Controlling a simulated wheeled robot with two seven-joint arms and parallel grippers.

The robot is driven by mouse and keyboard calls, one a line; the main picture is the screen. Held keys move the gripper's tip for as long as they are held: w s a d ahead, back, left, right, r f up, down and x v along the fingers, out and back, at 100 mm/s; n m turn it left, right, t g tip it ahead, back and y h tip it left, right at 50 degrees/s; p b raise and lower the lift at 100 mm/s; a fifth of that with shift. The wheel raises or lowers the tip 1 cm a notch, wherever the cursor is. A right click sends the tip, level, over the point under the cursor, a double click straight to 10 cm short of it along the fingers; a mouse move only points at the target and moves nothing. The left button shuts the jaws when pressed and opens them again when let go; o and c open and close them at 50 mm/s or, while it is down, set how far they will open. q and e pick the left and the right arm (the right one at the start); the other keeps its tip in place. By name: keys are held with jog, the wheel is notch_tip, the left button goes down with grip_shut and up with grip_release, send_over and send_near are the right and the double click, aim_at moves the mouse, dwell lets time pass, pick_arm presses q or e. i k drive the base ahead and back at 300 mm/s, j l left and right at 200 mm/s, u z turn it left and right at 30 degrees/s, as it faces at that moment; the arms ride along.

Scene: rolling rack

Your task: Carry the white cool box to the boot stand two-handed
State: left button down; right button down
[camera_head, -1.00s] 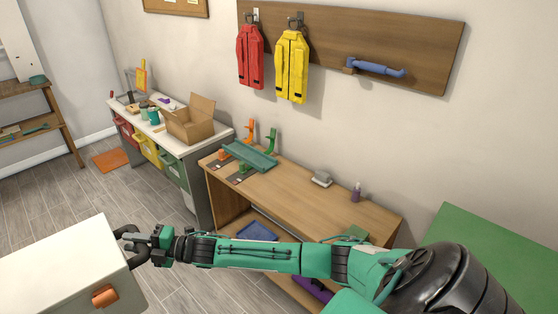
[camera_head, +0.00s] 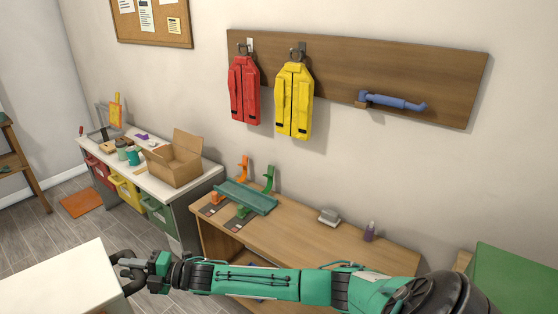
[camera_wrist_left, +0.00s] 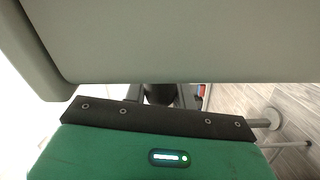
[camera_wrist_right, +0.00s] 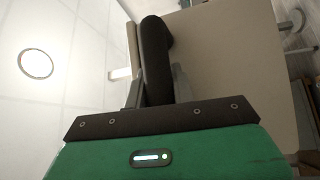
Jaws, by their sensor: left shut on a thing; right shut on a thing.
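The white cool box (camera_head: 62,285) is at the bottom left of the head view, cut off by the frame edge. My right gripper (camera_head: 138,269) is shut on the black handle (camera_head: 122,268) at its right end. In the right wrist view the handle (camera_wrist_right: 156,55) sits between the fingers, against the pale box side (camera_wrist_right: 230,60). In the left wrist view the box (camera_wrist_left: 170,40) fills the top, and my left gripper (camera_wrist_left: 160,97) is shut on a dark handle, mostly hidden. The left gripper is outside the head view. I cannot pick out a boot stand with certainty.
A wooden bench (camera_head: 290,230) with a teal tray (camera_head: 246,197) stands behind my right arm. A white-topped bench (camera_head: 140,178) with a cardboard box (camera_head: 174,162) is farther left. A green surface (camera_head: 515,280) is at right. Grey floor (camera_head: 110,228) shows left of the benches.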

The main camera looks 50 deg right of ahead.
aim_at(306, 242)
jog(key=i+z, duration=0.3)
jog(key=i, duration=0.35)
jog(key=i+z, duration=0.3)
jog(key=i, duration=0.3)
jog(key=z, duration=2)
jog(key=j, duration=0.1)
